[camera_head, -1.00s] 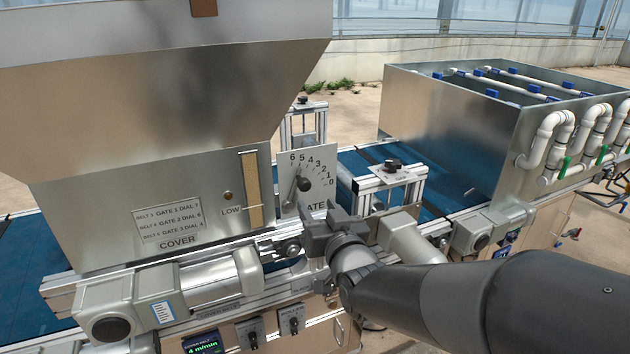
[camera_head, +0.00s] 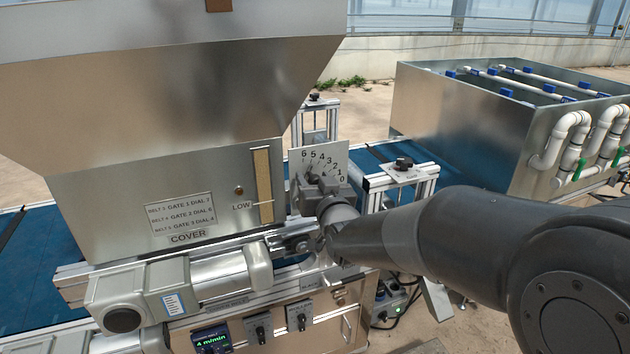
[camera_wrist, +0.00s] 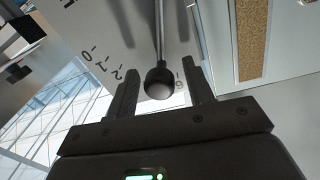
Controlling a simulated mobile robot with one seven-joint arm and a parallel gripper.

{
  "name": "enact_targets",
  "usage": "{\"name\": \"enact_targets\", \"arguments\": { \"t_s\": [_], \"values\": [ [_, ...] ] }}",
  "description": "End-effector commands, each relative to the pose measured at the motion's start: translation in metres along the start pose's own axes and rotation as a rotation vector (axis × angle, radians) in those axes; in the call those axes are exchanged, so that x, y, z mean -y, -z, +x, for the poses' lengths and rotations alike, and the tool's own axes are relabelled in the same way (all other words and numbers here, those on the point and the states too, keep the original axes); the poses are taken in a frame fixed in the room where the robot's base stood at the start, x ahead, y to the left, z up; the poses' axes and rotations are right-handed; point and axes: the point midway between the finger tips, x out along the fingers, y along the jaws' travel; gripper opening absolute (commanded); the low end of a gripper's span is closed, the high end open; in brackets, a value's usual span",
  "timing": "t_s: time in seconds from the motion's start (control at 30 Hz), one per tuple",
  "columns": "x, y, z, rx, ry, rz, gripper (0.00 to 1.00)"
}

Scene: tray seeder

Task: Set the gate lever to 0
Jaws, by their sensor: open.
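The gate lever is a thin metal rod with a round black knob (camera_wrist: 160,82); the knob also shows in the head view (camera_head: 312,178). It stands in front of a pale dial plate (camera_head: 338,158) marked 0 to 6, with 0 at the lower right in the head view. In the wrist view, the knob lies between the marks 2 and 6, away from the 0 at upper left; its exact mark is hidden. My gripper (camera_wrist: 159,70) is open, with one finger on each side of the knob and visible gaps. In the head view, my gripper (camera_head: 313,190) covers the plate's lower part.
The metal hopper (camera_head: 150,110) stands close on the left, with a LOW-marked level strip (camera_head: 262,180). A bracket with a black knob (camera_head: 403,163) stands right of the dial. A blue belt (camera_head: 35,255) runs behind. A metal tank (camera_head: 470,115) is at right.

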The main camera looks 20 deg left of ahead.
Motion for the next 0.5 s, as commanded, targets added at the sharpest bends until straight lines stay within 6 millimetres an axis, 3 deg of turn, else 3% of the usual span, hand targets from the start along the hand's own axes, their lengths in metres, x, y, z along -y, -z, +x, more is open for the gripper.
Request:
{"name": "enact_targets", "arguments": {
  "t_s": [0.1,0.5],
  "values": [
    [0.0000,0.0000,-0.0002,0.000,0.000,0.000,0.47],
    [0.0000,0.0000,-0.0004,0.000,0.000,0.000,0.14]
  ]
}}
